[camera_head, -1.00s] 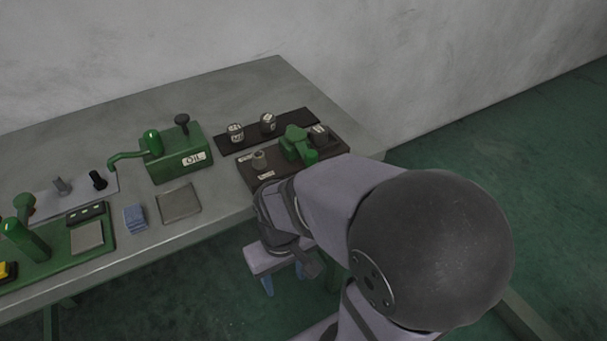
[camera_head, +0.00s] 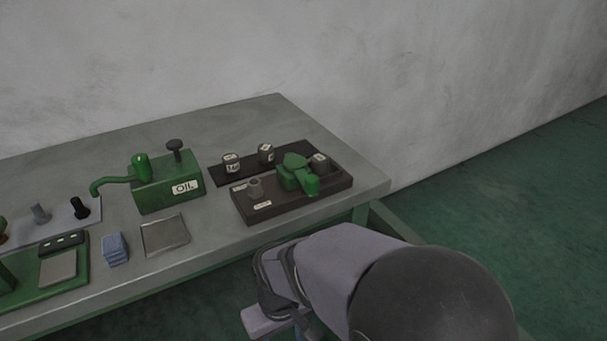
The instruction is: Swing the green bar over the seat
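The green bar (camera_head: 297,176) is a short, thick green piece on a dark brown base block (camera_head: 300,205) near the right end of the table. Its rounded near end points toward the front edge of the block. A small grey hollow cylinder (camera_head: 255,188) stands on the left of the block, apart from the bar; I cannot tell whether it is the seat. My gripper (camera_head: 283,328) is at the bottom edge of the picture, in front of the table and well apart from the bar. Its fingers are mostly cut off, so their opening is not clear.
A dark cylinder (camera_head: 319,163) stands right of the bar. Two labelled cylinders (camera_head: 231,163) (camera_head: 266,153) stand on a dark strip behind. A green OIL box (camera_head: 165,189), flat grey tray (camera_head: 165,236) and blue stack (camera_head: 115,249) are left. The table's front right corner is clear.

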